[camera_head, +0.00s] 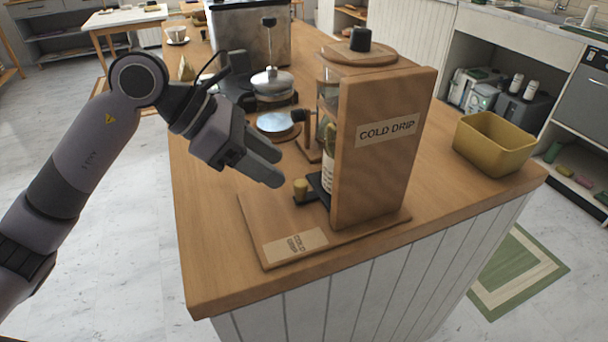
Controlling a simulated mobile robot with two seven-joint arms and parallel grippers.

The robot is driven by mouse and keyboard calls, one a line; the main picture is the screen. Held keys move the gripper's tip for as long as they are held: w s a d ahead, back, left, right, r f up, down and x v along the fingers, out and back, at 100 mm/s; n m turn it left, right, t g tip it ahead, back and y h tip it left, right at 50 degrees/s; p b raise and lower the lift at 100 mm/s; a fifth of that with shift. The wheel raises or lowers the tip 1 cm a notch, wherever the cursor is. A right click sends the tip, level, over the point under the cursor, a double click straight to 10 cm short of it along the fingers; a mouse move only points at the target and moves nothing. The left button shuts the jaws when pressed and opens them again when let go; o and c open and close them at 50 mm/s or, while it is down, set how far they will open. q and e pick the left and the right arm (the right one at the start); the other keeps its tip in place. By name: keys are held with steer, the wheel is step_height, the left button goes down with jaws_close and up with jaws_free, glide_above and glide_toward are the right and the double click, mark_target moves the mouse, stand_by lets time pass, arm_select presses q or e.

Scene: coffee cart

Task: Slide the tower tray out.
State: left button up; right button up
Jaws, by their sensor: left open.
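The wooden cold drip tower (376,165), with a "COLD DRIP" label on its side panel, stands on a wooden base board (257,224) near the cart's front edge. A dark tray (318,188) sits low in the tower, its outer end sticking out to the left. A bottle with a printed label (328,171) stands above the tray, partly hidden by the side panel. My left gripper (273,167) is open and empty, just up and left of the knob, apparently apart from it. My right gripper is not in view.
A yellow bin (495,143) stands at the right of the wooden cart top (215,235). A round metal-topped item (277,124), a kettle-like pot (272,82) and a large grey machine (250,35) stand behind. The cart top left of the base board is clear.

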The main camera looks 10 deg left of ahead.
mark_target(297, 183)
arm_select(q)
steer(key=shift+x, duration=3.45)
steer(key=shift+s, duration=0.1)
jaws_close()
